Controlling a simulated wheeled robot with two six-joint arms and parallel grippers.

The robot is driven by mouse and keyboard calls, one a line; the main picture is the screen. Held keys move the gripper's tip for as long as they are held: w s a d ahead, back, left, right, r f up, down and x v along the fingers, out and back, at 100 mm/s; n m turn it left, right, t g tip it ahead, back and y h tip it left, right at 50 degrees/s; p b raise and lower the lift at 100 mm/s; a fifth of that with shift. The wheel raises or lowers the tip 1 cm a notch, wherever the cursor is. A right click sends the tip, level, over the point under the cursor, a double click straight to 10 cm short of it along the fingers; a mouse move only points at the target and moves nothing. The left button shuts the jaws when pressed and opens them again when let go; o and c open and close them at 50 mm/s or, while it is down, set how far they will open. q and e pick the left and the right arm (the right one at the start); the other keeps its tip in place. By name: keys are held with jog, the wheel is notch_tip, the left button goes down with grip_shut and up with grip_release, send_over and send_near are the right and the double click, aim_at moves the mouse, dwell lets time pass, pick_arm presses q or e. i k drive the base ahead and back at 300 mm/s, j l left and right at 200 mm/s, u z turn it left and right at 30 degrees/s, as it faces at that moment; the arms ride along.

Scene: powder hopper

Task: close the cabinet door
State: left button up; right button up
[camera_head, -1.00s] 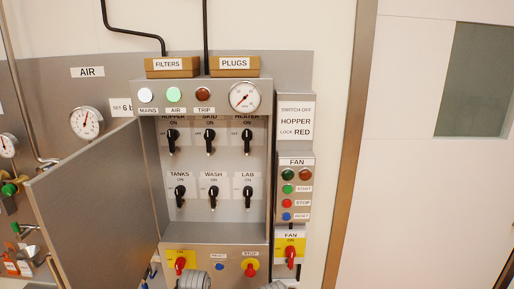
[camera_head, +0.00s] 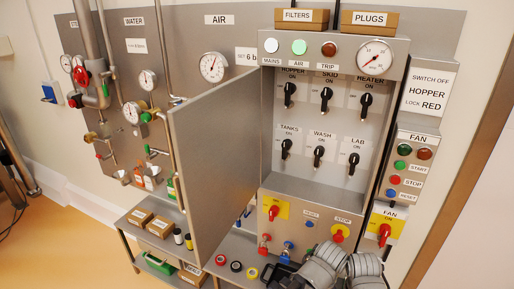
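The cabinet door (camera_head: 217,165) is a flat grey panel hinged on the left side of the grey cabinet (camera_head: 322,194). It stands wide open, swung out toward me and to the left. The cabinet inside shows two rows of black rotary switches (camera_head: 326,97) with labels. Grey ribbed parts of my arm show at the bottom, below the cabinet's right half. A dark part beside them (camera_head: 284,276) looks like my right gripper, well right of the door and apart from it; its fingers are not clear. I do not see my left gripper.
A low shelf (camera_head: 238,243) below holds small boxes, bottles and coloured tape rolls. Red and yellow switches (camera_head: 339,233) sit under the cabinet opening. A fan control box (camera_head: 407,166) stands at the right. Gauges and pipes (camera_head: 100,85) cover the panel left of the door.

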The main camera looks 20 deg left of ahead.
aim_at(215, 134)
jog(key=k+j, duration=0.1)
jog(key=j, duration=0.3)
jog(key=k+j+z, duration=0.15)
jog(key=j, duration=0.25)
jog(key=k+j, duration=0.1)
jog(key=j, duration=0.35)
jog(key=k+j+z, duration=0.15)
jog(key=j, duration=0.2)
jog(key=k+j, duration=0.15)
jog(key=j, duration=0.25)
jog(key=k+j+z, duration=0.15)
jog(key=j, duration=0.25)
jog(key=k+j, duration=0.2)
jog(key=j, duration=0.15)
jog(key=z, duration=0.05)
